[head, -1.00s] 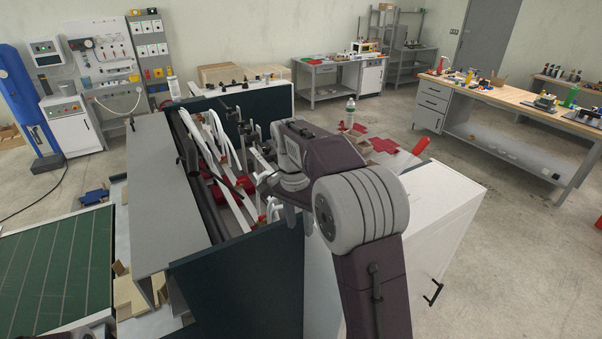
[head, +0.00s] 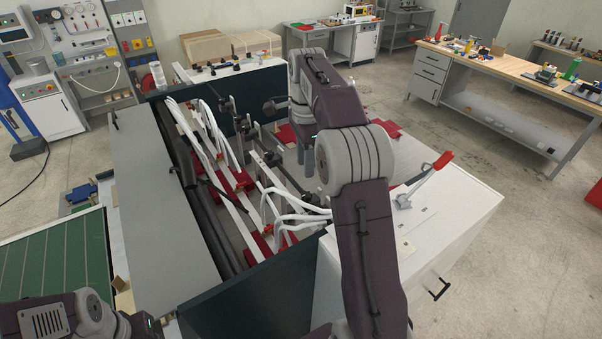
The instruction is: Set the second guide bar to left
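The box former holds long pale guide bars running lengthwise: one on the left (head: 244,228) and another to its right (head: 272,176). Curved white hoses or rods lie over them, and red blocks (head: 262,243) sit along them. I cannot tell which bar is the second, nor its setting. My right gripper (head: 316,163) points down over the right side of the machine. Its grey finger parts are partly hidden by my own arm, so its opening and any contact are unclear. My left arm shows at the bottom left; its fingertips are not visible.
A red-handled lever (head: 430,177) stands on the white cabinet (head: 440,225) at the right. A dark panel (head: 245,300) closes the machine's near end. A grey cover (head: 160,205) and a green ribbed surface (head: 55,255) lie left. Open floor is at the right.

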